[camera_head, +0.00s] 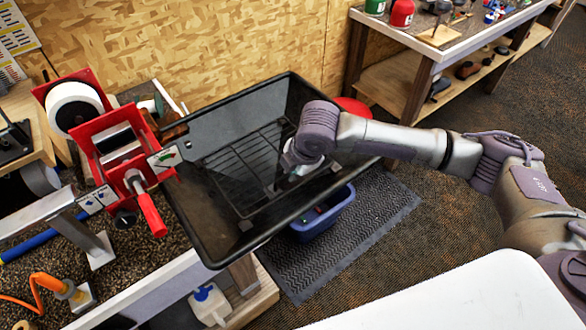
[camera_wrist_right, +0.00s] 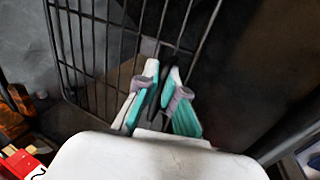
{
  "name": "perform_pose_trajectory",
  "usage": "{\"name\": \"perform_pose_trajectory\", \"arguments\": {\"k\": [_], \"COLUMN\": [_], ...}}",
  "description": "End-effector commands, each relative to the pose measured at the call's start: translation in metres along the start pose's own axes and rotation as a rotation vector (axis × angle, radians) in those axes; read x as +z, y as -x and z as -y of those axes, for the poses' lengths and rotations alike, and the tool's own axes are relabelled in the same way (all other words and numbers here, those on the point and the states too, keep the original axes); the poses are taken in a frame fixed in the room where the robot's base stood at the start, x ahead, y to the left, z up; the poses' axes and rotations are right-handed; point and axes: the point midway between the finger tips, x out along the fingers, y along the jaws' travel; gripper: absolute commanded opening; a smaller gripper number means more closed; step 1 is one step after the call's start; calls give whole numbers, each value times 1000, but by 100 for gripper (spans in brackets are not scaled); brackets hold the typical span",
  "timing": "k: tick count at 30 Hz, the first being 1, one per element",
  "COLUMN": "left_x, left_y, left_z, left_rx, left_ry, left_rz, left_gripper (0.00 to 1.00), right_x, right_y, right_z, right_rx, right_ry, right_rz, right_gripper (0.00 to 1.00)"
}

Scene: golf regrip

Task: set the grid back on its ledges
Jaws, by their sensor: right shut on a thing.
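The grid (camera_head: 245,160), a dark wire rack, shows inside a large black tray (camera_head: 215,232) in the head view. Its bars also cross the right wrist view (camera_wrist_right: 88,48). My right gripper (camera_head: 306,168) reaches in from the right over the tray's right part. In the wrist view its teal-and-white fingers (camera_wrist_right: 163,90) are shut on the grid at a bar. The grid's right part is hidden behind my gripper and arm. I cannot make out the ledges, or whether the grid touches them. My left gripper is out of view.
A red-framed roll dispenser (camera_head: 100,130) stands close at the tray's left. A workbench (camera_head: 440,50) is at the back right.

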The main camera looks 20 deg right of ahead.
Motion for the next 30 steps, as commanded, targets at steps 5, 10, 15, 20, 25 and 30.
{"name": "perform_pose_trajectory", "arguments": {"k": [5, 10, 15, 20, 25, 30], "left_x": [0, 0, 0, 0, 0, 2], "left_y": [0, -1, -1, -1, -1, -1], "left_z": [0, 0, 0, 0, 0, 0], "left_rx": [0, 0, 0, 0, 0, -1], "left_ry": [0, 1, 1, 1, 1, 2], "left_rz": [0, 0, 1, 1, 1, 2], "left_gripper": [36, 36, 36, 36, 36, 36], "right_x": [0, 0, 0, 0, 0, 0], "right_y": [-2, -5, -7, -7, -7, -5], "right_z": [0, 1, 2, 2, 2, 3], "right_rx": [2, 2, 1, 1, 1, -1], "right_ry": [0, 0, 0, 0, 0, 0], "right_rz": [0, 0, 0, 0, 0, 0], "right_gripper": [0, 0, 9, 36, 37, 37]}}
